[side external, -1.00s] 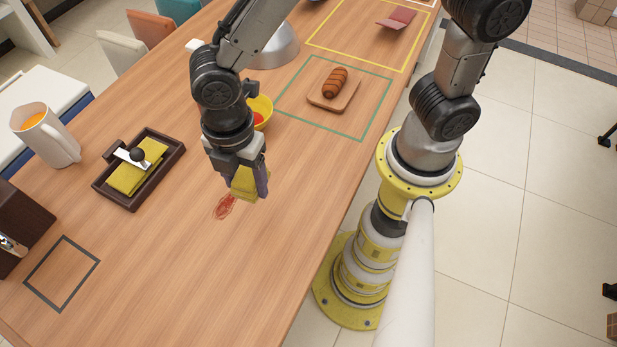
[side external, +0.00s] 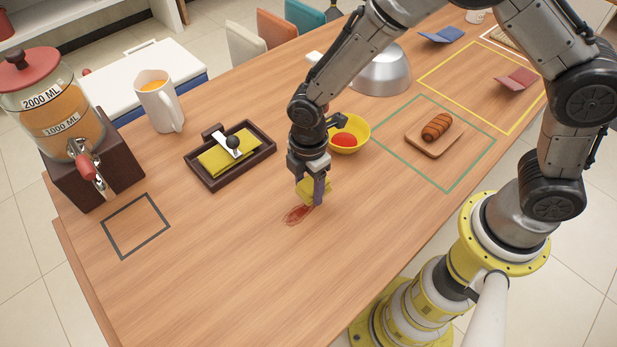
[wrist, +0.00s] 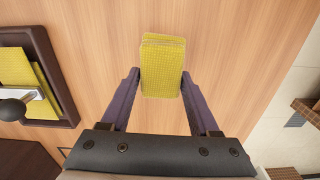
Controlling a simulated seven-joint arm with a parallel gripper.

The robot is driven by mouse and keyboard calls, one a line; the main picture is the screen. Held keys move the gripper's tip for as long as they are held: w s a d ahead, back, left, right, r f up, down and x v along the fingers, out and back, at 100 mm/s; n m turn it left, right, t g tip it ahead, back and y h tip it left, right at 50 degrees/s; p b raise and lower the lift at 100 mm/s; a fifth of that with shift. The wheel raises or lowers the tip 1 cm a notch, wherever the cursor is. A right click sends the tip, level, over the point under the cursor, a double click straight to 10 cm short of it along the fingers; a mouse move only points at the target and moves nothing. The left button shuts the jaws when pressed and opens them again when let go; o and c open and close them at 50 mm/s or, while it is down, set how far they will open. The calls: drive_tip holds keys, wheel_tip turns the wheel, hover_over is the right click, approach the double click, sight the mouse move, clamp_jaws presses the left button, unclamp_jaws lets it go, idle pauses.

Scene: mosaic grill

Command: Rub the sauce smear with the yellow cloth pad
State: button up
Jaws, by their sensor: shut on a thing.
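The yellow cloth pad (side external: 309,191) is between the fingers of my gripper (side external: 313,190), which is shut on it. The pad also fills the space between the fingertips in the wrist view (wrist: 161,66). The red sauce smear (side external: 297,215) is on the wooden table, just below and in front of the pad in the side view. The pad is right at the smear's upper edge; I cannot tell whether it touches the table. The smear is hidden in the wrist view.
A dark tray (side external: 262,158) with yellow cloth stands left of my gripper. A yellow bowl (side external: 361,134) with red sauce is close behind it. A pitcher (side external: 158,105) and a drink dispenser (side external: 60,110) stand further left. A board with a sausage (side external: 437,127) lies right. The front table is clear.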

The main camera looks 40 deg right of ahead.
sight(303, 200)
drive_tip(key=shift+f, duration=1.6)
drive_tip(key=shift+a+f, duration=0.5)
drive_tip(key=shift+a, duration=0.05)
drive_tip(key=shift+a+f, duration=0.15)
drive_tip(key=shift+a, duration=3.25)
drive_tip(key=shift+d, duration=3.85)
drive_tip(key=shift+r, duration=4.15)
